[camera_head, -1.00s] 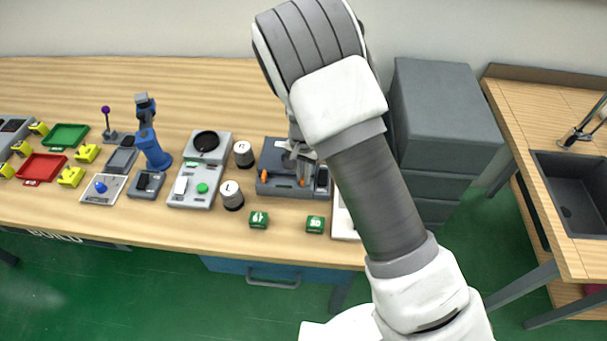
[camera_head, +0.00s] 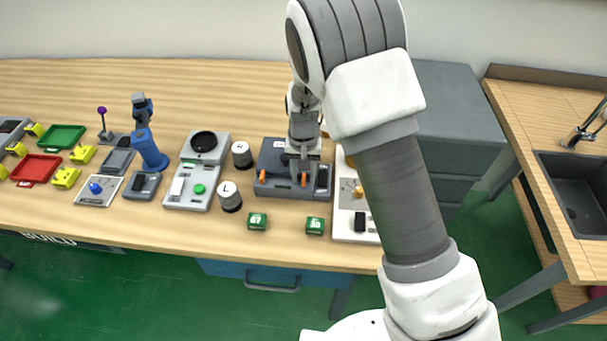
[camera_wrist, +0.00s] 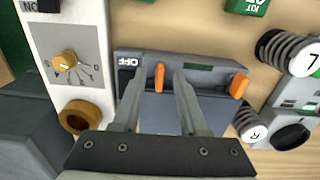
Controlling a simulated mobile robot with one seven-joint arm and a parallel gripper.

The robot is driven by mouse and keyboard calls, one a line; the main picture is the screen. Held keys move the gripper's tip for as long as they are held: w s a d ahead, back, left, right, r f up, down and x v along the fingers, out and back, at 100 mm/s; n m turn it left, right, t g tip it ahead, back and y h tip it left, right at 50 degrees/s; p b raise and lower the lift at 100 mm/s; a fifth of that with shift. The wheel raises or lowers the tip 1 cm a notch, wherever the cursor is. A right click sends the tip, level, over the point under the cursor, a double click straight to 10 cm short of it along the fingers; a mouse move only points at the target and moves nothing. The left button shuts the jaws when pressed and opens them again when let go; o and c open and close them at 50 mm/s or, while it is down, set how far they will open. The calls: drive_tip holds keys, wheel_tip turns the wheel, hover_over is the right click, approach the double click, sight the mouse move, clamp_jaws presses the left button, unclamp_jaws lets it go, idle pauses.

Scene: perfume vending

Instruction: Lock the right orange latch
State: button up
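The grey device (camera_head: 275,187) stands on the wooden table and has two orange latches on its front part. The right orange latch (camera_head: 303,179) is under my gripper (camera_head: 302,174) in the head view. In the wrist view, which is turned round, this latch (camera_wrist: 159,78) is on the left, beside the OFF label. My gripper (camera_wrist: 159,88) is open, with one finger on each side of this latch and small gaps visible. The left orange latch (camera_head: 262,174) is clear of the fingers; it shows tilted at right in the wrist view (camera_wrist: 239,85).
A white panel with a yellow knob (camera_wrist: 66,61) stands close beside the device. Black-and-white cylinders (camera_head: 230,197) stand to its left. Green blocks (camera_head: 257,221) lie in front near the table edge. A grey cabinet (camera_head: 455,110) stands behind my arm.

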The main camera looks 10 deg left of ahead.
sight(303, 179)
wheel_tip(303, 179, up, 17)
drive_tip(key=shift+r, duration=0.2)
idle(0.4)
idle(0.3)
drive_tip(key=s+d+r+t+y, duration=0.1)
drive_tip(key=s+d+r, duration=0.3)
drive_tip(key=d+r, duration=0.25)
drive_tip(key=s+d+r+t, duration=0.1)
drive_tip(key=s+d+r, duration=0.35)
drive_tip(key=d, duration=0.25)
drive_tip(key=s+d+t, duration=0.1)
drive_tip(key=s+d, duration=0.3)
drive_tip(key=s, duration=0.2)
drive_tip(key=s+d+r+t+h, duration=0.1)
drive_tip(key=s+d+t, duration=0.1)
drive_tip(key=s+d, duration=0.3)
drive_tip(key=shift+s+r+m+t, duration=0.3)
drive_tip(key=shift+s+m, duration=0.1)
drive_tip(key=shift+s, duration=0.85)
